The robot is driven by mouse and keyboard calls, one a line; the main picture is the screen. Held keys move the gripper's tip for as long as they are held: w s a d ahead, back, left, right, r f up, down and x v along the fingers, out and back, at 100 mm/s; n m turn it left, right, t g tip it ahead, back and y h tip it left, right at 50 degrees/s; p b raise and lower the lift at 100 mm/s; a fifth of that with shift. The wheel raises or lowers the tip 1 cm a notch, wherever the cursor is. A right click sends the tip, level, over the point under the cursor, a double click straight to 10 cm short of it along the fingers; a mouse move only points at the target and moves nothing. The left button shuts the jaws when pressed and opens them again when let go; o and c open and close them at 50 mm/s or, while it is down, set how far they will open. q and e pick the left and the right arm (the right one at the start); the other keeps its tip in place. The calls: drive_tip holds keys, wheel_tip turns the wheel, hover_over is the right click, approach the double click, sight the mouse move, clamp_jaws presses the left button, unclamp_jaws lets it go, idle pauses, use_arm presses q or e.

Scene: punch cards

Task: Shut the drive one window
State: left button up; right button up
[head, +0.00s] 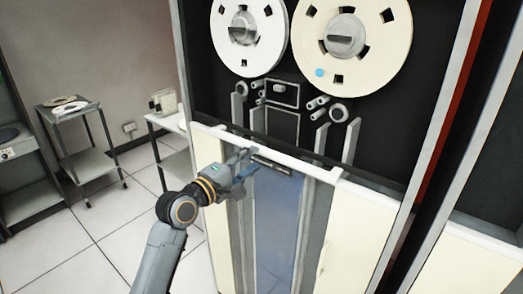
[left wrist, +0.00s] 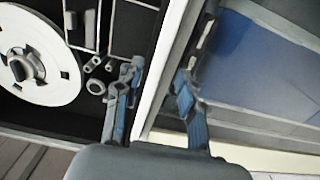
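The tape drive's window (head: 278,215) is a bluish glass pane in a cream frame, in the lower half of the cabinet front. The drive's upper part, with the reels, is uncovered. A white rail (head: 312,172) runs along the window's top, with a dark handle-like strip (head: 272,165) just below it. My left gripper (head: 246,162) is at the left part of this rail. In the left wrist view its two fingers (left wrist: 163,75) are spread, one on each side of the white rail (left wrist: 167,62); contact is unclear. My right gripper is out of view.
Two white tape reels (head: 366,32) sit on the dark panel above. A small trolley (head: 76,158) and a white table (head: 172,123) stand at the left. The tiled floor (head: 120,235) at the left is clear. Another cabinet (head: 470,262) adjoins at the right.

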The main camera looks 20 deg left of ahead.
sight(262, 153)
use_arm(q)
drive_tip(key=x, duration=0.5)
drive_tip(key=shift+p, duration=0.3)
clamp_jaws()
